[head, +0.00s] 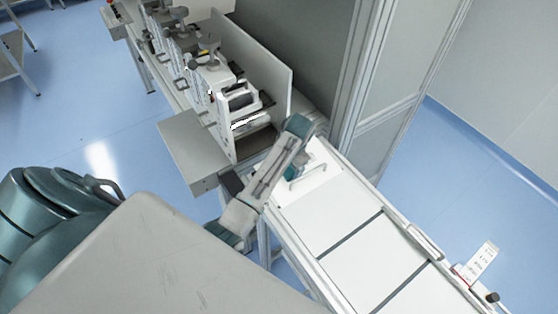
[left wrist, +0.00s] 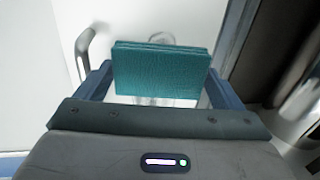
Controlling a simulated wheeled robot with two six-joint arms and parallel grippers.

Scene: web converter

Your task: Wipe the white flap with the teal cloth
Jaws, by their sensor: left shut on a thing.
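The teal cloth (left wrist: 160,72) is a folded block between the two blue fingers of my left gripper (left wrist: 159,84) in the left wrist view. The gripper is shut on it. The white flap (left wrist: 75,30) lies behind the cloth, with a metal handle (left wrist: 84,45) at its left. I cannot tell whether the cloth touches the flap. My right gripper is not in view.
White panels (head: 347,238) of the machine continue toward the lower right. A tall grey cabinet (head: 405,75) stands behind the flap. Blue floor (head: 100,110) is open at the left.

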